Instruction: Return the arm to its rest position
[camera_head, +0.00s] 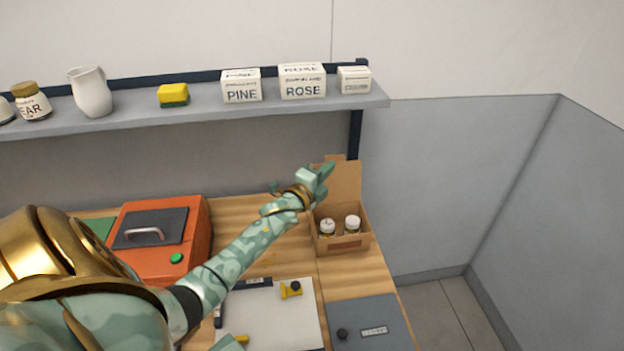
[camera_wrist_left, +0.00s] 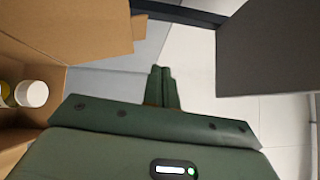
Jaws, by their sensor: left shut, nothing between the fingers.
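My left arm reaches across the workbench from the left in the head view. Its gripper (camera_head: 325,170) is up by the raised flap of the cardboard box (camera_head: 345,244), above the box's back left part. In the left wrist view the two green fingers (camera_wrist_left: 162,88) are together with nothing between them. The box (camera_wrist_left: 85,35) shows at the left there, beside the fingers. Whether the fingers touch the flap I cannot tell. Two white-lidded jars (camera_head: 327,228) (camera_head: 352,224) stand in the box. My right gripper does not show.
A grey shelf (camera_head: 215,102) above the bench carries white boxes, a yellow sponge, a pitcher and a jar. An orange case (camera_head: 193,235), a white board (camera_head: 275,325) and a grey panel (camera_head: 370,318) lie on the bench (camera_head: 245,212). Floor shows free to the right.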

